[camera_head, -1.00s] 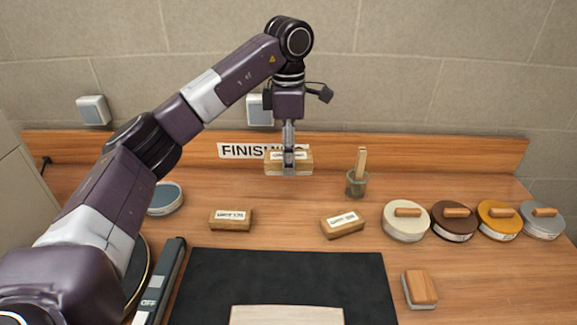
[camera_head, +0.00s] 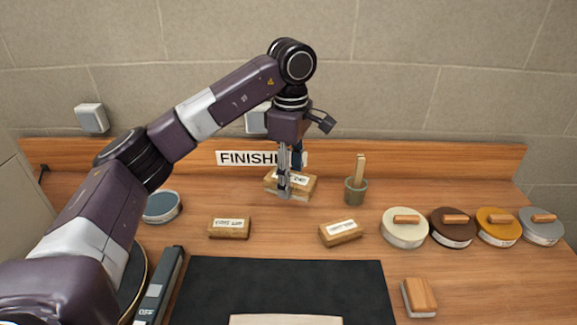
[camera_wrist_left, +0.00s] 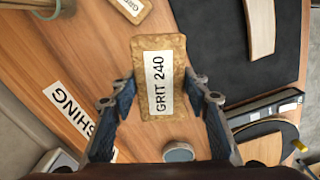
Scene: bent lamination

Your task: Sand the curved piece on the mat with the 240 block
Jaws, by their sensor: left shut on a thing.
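My left gripper (camera_head: 291,188) is shut on a tan sanding block (camera_head: 301,189) near the back of the bench. In the left wrist view the block (camera_wrist_left: 178,105) reads GRIT 240 and sits between the two fingers (camera_wrist_left: 162,100). I cannot tell how high it is above the wood. The curved piece (camera_head: 286,320) is pale wood and lies on the black mat (camera_head: 285,280). Its near part is cut off by the frame edge. The curved piece also shows in the left wrist view (camera_wrist_left: 261,25). My right gripper is not in view.
Two other sanding blocks lie at the left (camera_head: 229,228) and right (camera_head: 340,232) behind the mat. A brush pot (camera_head: 355,192), several lidded tins (camera_head: 404,230) and a wood-topped block (camera_head: 419,297) stand to the right. A blue-grey round tin (camera_head: 162,207) is at the left.

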